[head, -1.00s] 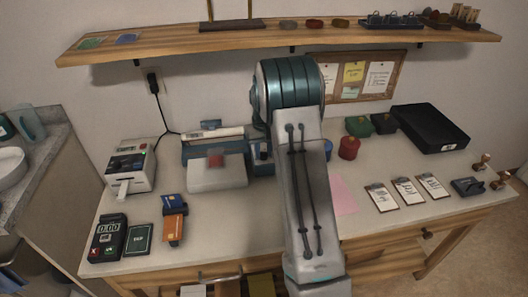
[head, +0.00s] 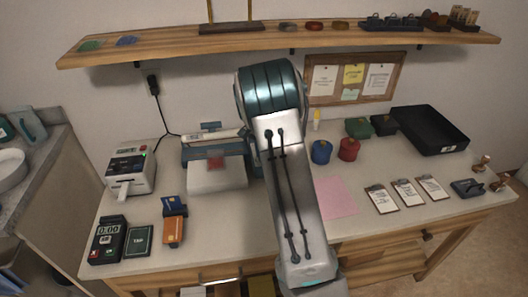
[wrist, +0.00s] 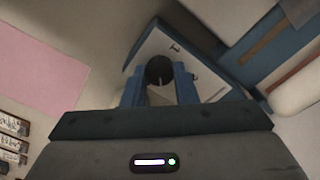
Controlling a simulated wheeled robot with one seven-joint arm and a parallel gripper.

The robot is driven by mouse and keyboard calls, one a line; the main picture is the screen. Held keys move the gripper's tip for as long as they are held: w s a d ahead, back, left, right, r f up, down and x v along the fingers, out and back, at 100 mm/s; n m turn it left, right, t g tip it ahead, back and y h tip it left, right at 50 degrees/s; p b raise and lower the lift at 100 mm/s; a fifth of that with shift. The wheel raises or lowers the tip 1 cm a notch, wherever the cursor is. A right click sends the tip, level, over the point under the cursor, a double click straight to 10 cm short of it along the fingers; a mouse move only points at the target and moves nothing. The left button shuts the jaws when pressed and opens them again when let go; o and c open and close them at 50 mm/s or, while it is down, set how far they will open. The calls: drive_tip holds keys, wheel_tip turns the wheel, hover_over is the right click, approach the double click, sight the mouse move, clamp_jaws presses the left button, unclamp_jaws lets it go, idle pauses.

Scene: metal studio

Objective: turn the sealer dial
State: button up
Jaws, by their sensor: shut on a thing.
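The sealer (head: 200,152) is a blue and light grey machine with a red patch, standing at the back of the table; my arm covers its right end in the head view. In the wrist view, its dial (wrist: 159,69) is a round dark knob with a pale mark line, on a white panel (wrist: 207,82) with a blue edge. My gripper (wrist: 159,82) has its two blue fingers on either side of the dial and is shut on it. The gripper itself is hidden behind my arm in the head view.
A label printer (head: 130,170) and a card terminal (head: 107,240) stand on the left. A blue pot (head: 321,152) and a red pot (head: 348,149) stand right of my arm, near a pink sheet (head: 336,197) and clipboards (head: 381,199). A shelf (head: 280,42) hangs above.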

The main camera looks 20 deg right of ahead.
drive_tip(key=m, duration=0.4)
drive_tip(key=shift+r+p, duration=0.1)
drive_tip(key=shift+p, duration=0.3)
drive_tip(key=shift+m+p, duration=0.45)
drive_tip(key=shift+m, duration=1.65)
drive_tip(key=o, duration=1)
wheel_tip(320, 180, up, 14)
